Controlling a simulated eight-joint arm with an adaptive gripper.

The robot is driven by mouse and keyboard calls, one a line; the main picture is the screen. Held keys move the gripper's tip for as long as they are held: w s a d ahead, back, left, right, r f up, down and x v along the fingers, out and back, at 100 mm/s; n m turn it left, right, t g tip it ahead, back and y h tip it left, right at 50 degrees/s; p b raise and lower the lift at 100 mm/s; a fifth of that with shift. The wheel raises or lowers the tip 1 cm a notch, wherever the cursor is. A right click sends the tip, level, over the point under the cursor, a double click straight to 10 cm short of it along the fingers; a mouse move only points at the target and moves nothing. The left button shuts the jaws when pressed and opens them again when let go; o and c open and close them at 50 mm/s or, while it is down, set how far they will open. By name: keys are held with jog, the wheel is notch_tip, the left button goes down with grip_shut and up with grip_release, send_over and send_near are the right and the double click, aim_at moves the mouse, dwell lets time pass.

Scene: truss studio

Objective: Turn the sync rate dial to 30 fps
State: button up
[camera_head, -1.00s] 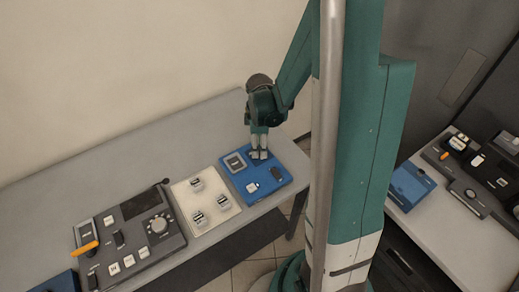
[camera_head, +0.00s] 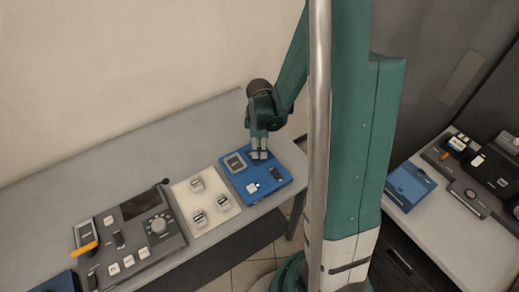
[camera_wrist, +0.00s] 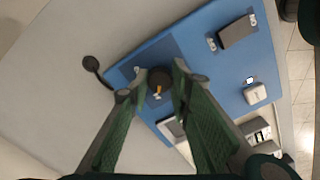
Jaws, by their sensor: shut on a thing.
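The blue panel (camera_head: 236,177) lies near the right end of the long grey table. My gripper (camera_head: 259,156) reaches down to its far right part and covers the dial there. In the wrist view the dial is a dark round knob (camera_wrist: 160,77) with a yellow pointer mark, on a darker plate of the blue panel (camera_wrist: 205,68). My gripper's two fingers (camera_wrist: 154,86) are closed on either side of the knob. The scale marks around it are too small or hidden to read.
The panel also carries a small screen (camera_head: 235,162), a white switch (camera_head: 252,188) and a dark rocker (camera_head: 278,174). To the left are a cream plate (camera_head: 188,207) with several switches and a dark console (camera_head: 140,241). A second table (camera_head: 450,235) stands right.

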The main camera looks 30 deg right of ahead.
jog(key=shift+m+b, duration=0.35)
jog(key=shift+m, duration=0.05)
jog(key=m+b, duration=0.2)
jog(key=m, duration=0.1)
jog(key=shift+f+m, duration=0.15)
jog(key=shift+m, duration=0.15)
jog(key=m+b, duration=0.2)
jog(key=m, duration=0.3)
jog(key=shift+s+a+b, duration=0.1)
jog(key=shift+b, duration=0.3)
jog(key=m+b, duration=0.1)
jog(key=m, duration=0.4)
jog(key=shift+m+b, duration=0.4)
jog(key=m+b, duration=0.1)
jog(key=m, duration=0.3)
jog(key=shift+a, duration=0.1)
jog(key=o, duration=0.9)
